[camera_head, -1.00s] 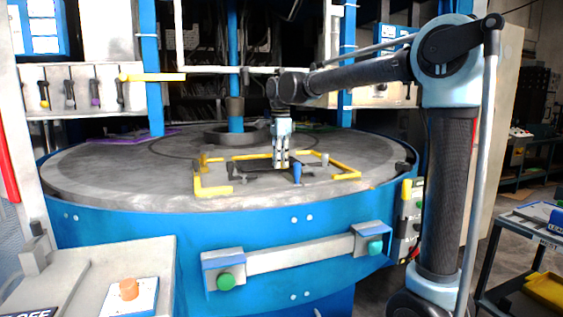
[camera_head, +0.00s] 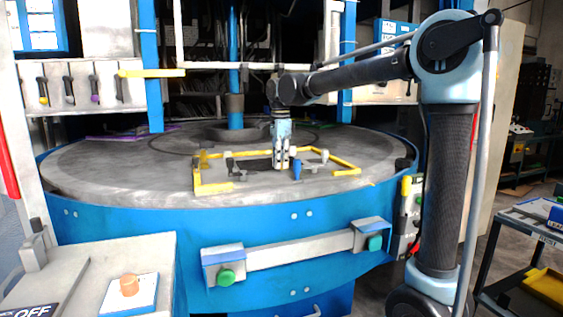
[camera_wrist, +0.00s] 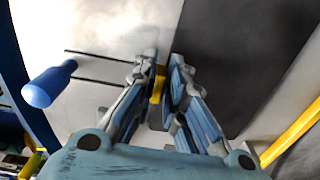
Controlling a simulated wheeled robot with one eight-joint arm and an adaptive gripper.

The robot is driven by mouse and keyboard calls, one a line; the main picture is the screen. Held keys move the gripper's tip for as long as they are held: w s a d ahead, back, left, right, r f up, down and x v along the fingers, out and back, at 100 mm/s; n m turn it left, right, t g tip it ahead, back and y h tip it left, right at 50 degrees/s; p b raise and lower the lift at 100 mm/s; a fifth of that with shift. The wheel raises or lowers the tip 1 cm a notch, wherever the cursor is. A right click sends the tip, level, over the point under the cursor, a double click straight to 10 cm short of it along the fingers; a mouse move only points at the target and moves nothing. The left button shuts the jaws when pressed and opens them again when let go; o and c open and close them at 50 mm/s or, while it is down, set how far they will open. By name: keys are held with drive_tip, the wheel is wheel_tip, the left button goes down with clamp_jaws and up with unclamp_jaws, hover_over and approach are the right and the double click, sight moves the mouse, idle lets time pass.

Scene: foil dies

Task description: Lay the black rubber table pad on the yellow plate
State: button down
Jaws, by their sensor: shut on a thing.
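The black rubber table pad (camera_head: 258,164) shows as a dark patch inside the yellow-edged area on the round table. In the wrist view it is a wide dark sheet (camera_wrist: 235,60) to the right of the fingers. My gripper (camera_head: 281,166) points down over this area, with its fingers (camera_wrist: 165,88) closed at the pad's left edge. A small yellow piece shows between the fingers. The yellow plate shows as yellow edging (camera_head: 213,188) around the pad; a yellow bar (camera_wrist: 292,132) shows at right in the wrist view.
Small grey fittings (camera_head: 323,157) stand around the area. A blue column (camera_head: 235,100) rises behind.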

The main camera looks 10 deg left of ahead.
drive_tip(key=shift+f, duration=0.2)
drive_tip(key=c, duration=1.6)
unclamp_jaws()
drive_tip(key=shift+o, duration=0.2)
